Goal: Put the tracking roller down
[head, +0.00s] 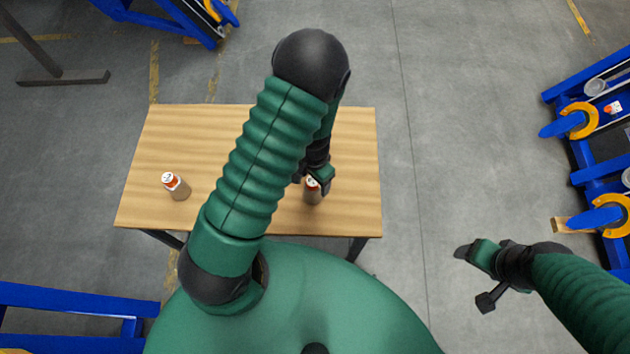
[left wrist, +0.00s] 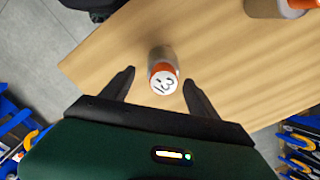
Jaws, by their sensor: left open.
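A tracking roller (head: 313,193), grey-brown with an orange band and a white top, stands on the wooden table (head: 355,135). It also shows in the left wrist view (left wrist: 163,75), its white top carrying a dark marking. My left gripper (head: 316,182) is over this roller; in the left wrist view its open fingers (left wrist: 159,82) lie on either side of it, with gaps visible. A second similar roller (head: 176,186) stands on the left of the table. My right gripper (head: 468,262) is off the table to the right; its finger opening is unclear.
Blue frames with yellow-orange rings (head: 583,120) stand at the right. More blue frames are at the top left (head: 180,20) and bottom left (head: 60,300). The table between the rollers is partly hidden by my left arm. Grey floor is clear to the table's right.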

